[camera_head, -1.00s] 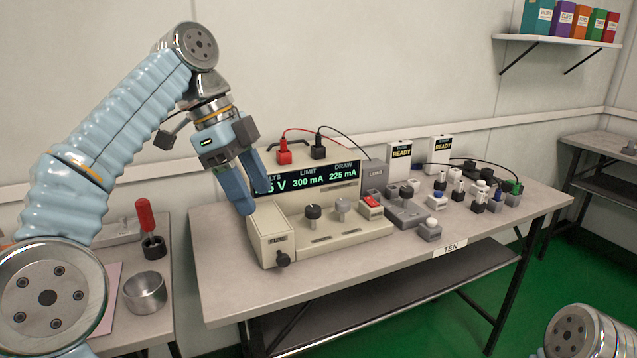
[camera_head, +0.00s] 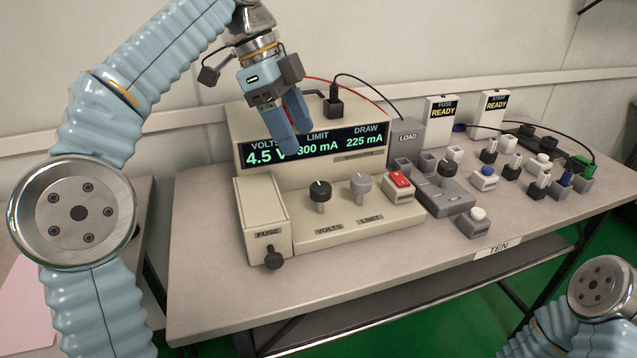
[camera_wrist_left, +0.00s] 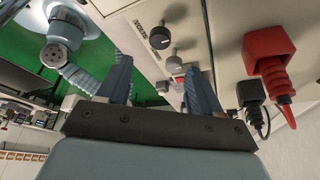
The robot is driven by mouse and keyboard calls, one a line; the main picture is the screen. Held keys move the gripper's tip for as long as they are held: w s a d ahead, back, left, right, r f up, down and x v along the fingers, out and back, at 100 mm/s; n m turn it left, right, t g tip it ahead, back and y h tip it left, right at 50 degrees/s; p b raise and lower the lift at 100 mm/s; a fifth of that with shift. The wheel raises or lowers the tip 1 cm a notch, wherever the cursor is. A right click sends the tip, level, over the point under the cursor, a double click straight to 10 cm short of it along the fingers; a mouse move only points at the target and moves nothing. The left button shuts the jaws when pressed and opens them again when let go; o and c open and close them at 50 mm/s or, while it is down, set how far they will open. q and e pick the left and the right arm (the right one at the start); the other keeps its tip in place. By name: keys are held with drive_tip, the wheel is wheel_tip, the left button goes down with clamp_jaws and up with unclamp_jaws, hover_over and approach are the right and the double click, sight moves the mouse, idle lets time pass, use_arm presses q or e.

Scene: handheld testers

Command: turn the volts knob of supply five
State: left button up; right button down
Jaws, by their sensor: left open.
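The cream power supply (camera_head: 300,135) stands on the bench, its display reading 4.5 V, 300 mA limit and 225 mA draw. Its black volts knob (camera_head: 320,191) is upright on the front ledge, left of the grey limit knob (camera_head: 361,183). The volts knob also shows in the left wrist view (camera_wrist_left: 160,39), beyond the fingers. My left gripper (camera_head: 291,150) is open and empty, in front of the display and above the volts knob, apart from it. It partly hides the display. My right gripper is out of view; only part of that arm shows at lower right.
The fuse box (camera_head: 262,215) stands left of the knobs, a red switch (camera_head: 401,181) to the right. The load block (camera_head: 406,138) and several small modules fill the bench's right side. The bench edge bears a TEN label (camera_head: 497,249).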

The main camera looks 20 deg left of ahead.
sight(320, 187)
use_arm(q)
drive_tip(key=b+x, duration=0.3)
drive_tip(key=x, duration=0.7)
drive_tip(key=shift+d, duration=0.1)
drive_tip(key=c, duration=1.1)
drive_tip(key=shift+o, duration=0.2)
